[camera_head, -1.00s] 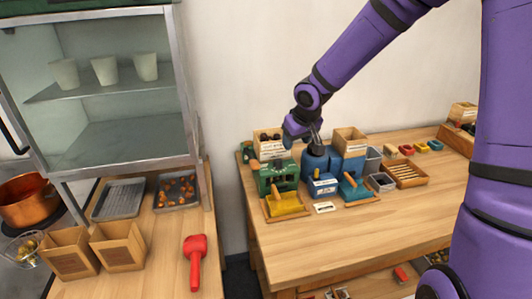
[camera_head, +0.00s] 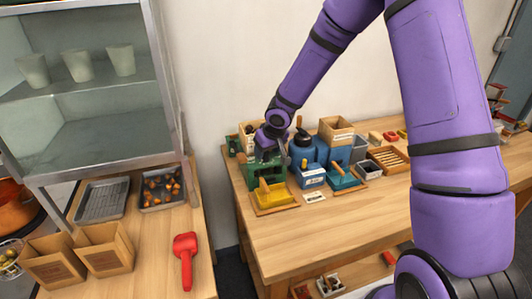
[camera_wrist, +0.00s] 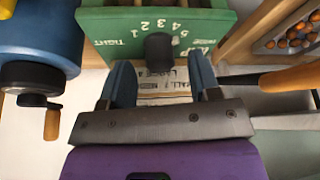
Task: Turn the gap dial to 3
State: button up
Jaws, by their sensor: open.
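The green machine (camera_head: 262,171) stands near the left end of the wooden table, behind a yellow tray. In the wrist view its green panel (camera_wrist: 105,25) carries the black gap dial knob (camera_wrist: 158,52), with an arc of digits and the word TIGHT beside it. I cannot tell which digit the knob points to. My gripper (camera_wrist: 162,85) is open, its two blue fingers on either side of the knob's line and just short of it, with no contact visible. In the head view my gripper (camera_head: 283,154) is at the green machine, and the dial is hidden.
A blue machine (camera_head: 308,153) with a black-capped part and crank stands close at the right. The table's front (camera_head: 330,232) is clear.

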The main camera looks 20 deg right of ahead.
jog(key=shift+x, duration=0.75)
jog(key=c, duration=0.9)
jog(key=shift+d+n, duration=0.1)
jog(key=shift+n, duration=0.4)
jog(key=shift+n+g+y, duration=0.3)
jog(key=shift+n+y, duration=0.2)
jog(key=shift+n, duration=0.5)
jog(key=o, duration=0.9)
